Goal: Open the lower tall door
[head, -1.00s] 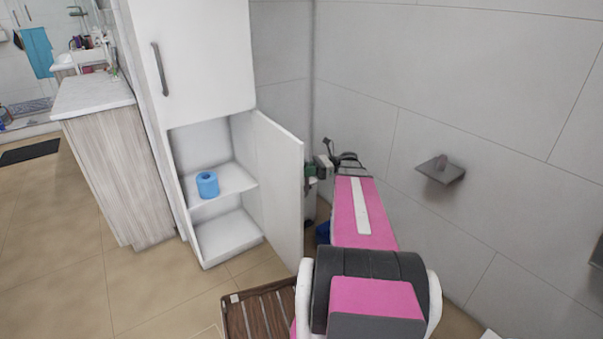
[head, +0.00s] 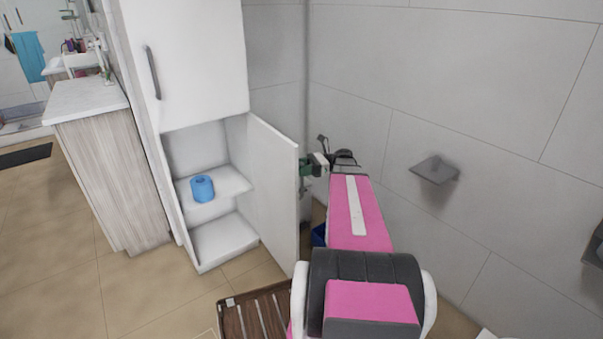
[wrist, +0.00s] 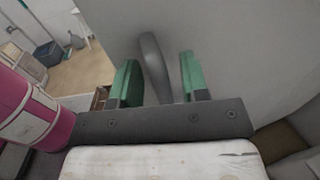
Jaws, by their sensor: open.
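The lower tall door (head: 270,190) of the white cabinet stands wide open, swung out to the right, with its inner side towards the head camera. The cabinet inside (head: 225,238) is exposed, with a shelf carrying a blue roll (head: 202,189). My gripper (head: 308,168) is at the door's outer side, partly hidden behind the door edge. In the wrist view my gripper's green fingers (wrist: 160,80) are apart, with the grey curved door handle (wrist: 153,66) between them. I cannot tell whether a finger touches the handle.
The upper door (head: 190,65) is closed. A wooden slatted mat (head: 258,312) lies on the floor below the door. A tiled wall with a small grey holder (head: 435,170) is to the right of my arm. Open floor (head: 140,290) lies in front of the cabinet.

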